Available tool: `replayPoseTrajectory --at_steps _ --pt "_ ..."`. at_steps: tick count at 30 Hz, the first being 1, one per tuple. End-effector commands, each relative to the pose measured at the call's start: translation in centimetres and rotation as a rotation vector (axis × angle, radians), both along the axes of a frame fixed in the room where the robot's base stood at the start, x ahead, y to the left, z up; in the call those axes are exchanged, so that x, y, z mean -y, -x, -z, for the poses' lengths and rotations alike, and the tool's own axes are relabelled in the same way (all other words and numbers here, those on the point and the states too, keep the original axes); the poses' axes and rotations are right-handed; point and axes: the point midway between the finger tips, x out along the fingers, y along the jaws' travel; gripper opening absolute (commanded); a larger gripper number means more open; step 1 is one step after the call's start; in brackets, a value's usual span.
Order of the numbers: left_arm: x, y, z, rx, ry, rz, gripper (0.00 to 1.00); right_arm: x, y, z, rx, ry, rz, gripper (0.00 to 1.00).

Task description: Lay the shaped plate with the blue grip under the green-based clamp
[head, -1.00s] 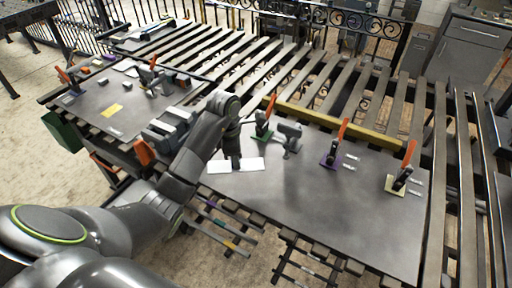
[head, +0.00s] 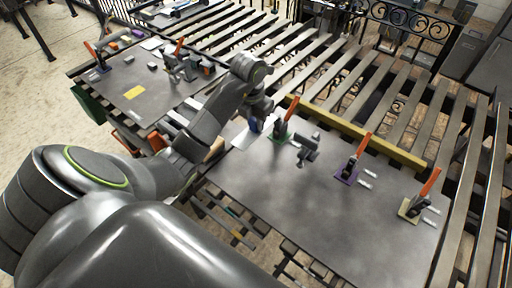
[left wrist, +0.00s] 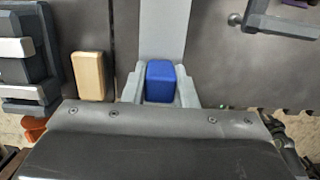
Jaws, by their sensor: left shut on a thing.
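My left gripper (head: 257,112) is shut on the blue grip (left wrist: 160,82) of the shaped plate, with a finger on each side of it. The blue grip also shows below the gripper in the head view (head: 254,125). The pale plate (head: 239,134) is at the left edge of the metal table and partly hidden by my arm; in the left wrist view it is a light strip (left wrist: 163,28) running up from the grip. The green-based clamp (head: 281,133), with an orange handle, stands just right of the plate. I cannot tell if the plate touches the table. My right gripper is not in view.
A grey fixture (head: 307,148) stands right of the green-based clamp. The purple-based clamp (head: 348,172) and cream-based clamp (head: 411,207) stand farther right. A yellow bar (head: 350,132) runs along the back. The table's (head: 300,215) front middle is clear. A wooden block (left wrist: 88,75) lies left of the grip.

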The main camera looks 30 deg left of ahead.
Motion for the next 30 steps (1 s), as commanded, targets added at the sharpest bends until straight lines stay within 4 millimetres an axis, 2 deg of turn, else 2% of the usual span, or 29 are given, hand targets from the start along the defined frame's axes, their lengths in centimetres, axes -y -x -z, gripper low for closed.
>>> replayPoseTrajectory --at_steps 1,19,22,30 --pt "0.0 0.0 1.5 0.001 0.0 0.001 0.0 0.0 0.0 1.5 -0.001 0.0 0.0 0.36" --pt "0.0 -0.1 9.9 0.001 0.0 0.003 0.0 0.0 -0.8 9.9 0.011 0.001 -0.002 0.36" --pt "0.0 -0.1 10.9 0.001 0.0 0.003 0.0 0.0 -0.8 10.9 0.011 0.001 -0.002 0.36" --pt "0.0 -0.1 12.1 0.001 0.0 0.003 0.0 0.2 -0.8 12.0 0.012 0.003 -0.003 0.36"
